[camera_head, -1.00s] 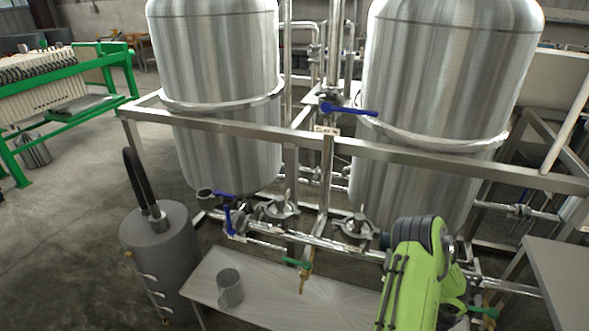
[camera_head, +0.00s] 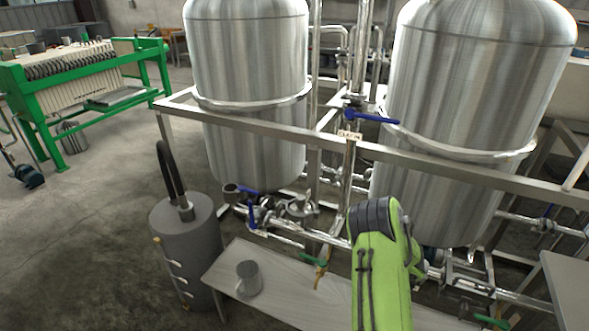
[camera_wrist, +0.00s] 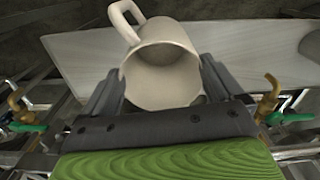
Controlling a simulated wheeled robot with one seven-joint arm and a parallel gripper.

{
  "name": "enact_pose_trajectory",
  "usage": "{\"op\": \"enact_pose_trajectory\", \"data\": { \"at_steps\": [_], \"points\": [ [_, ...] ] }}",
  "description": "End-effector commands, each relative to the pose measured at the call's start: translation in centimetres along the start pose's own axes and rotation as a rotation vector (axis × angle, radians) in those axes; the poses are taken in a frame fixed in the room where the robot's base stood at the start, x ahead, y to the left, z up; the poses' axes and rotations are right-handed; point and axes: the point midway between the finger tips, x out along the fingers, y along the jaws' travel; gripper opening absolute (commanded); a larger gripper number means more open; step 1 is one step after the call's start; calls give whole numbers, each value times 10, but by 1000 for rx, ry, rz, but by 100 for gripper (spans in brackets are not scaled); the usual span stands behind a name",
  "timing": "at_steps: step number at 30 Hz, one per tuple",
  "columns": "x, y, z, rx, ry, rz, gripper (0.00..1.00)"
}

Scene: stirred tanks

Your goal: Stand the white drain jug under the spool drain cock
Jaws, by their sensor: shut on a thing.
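A white jug (camera_wrist: 160,62) with a loop handle is between the fingers of my gripper (camera_wrist: 163,82) in the wrist view. My gripper is shut on it, and the jug's open mouth faces the camera. In the head view my green arm hides the gripper and this jug. A brass drain cock with a green handle (camera_head: 320,268) hangs from the pipework above the bench (camera_head: 290,302). A second green-handled cock (camera_head: 490,322) is at the lower right. Both sides of the wrist view show cocks, on the left (camera_wrist: 18,106) and right (camera_wrist: 267,98). I cannot tell which is the spool drain.
A grey mug (camera_head: 249,278) stands on the bench's left end. A grey cylinder with a black hose (camera_head: 182,240) stands left of it. Two steel tanks (camera_head: 250,100) and a frame rail (camera_head: 440,162) stand behind. Open floor (camera_head: 90,240) lies at left.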

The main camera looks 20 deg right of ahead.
Motion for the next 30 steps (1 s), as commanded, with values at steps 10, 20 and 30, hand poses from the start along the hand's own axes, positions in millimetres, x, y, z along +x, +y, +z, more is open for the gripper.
{"op": "enact_pose_trajectory", "data": {
  "at_steps": [10,20,30],
  "points": [
    [-92,-197,39,-509,2,-3,41],
    [-114,-250,74,-667,-1,-3,41],
    [-113,-250,74,-667,0,-2,41]
  ]
}}
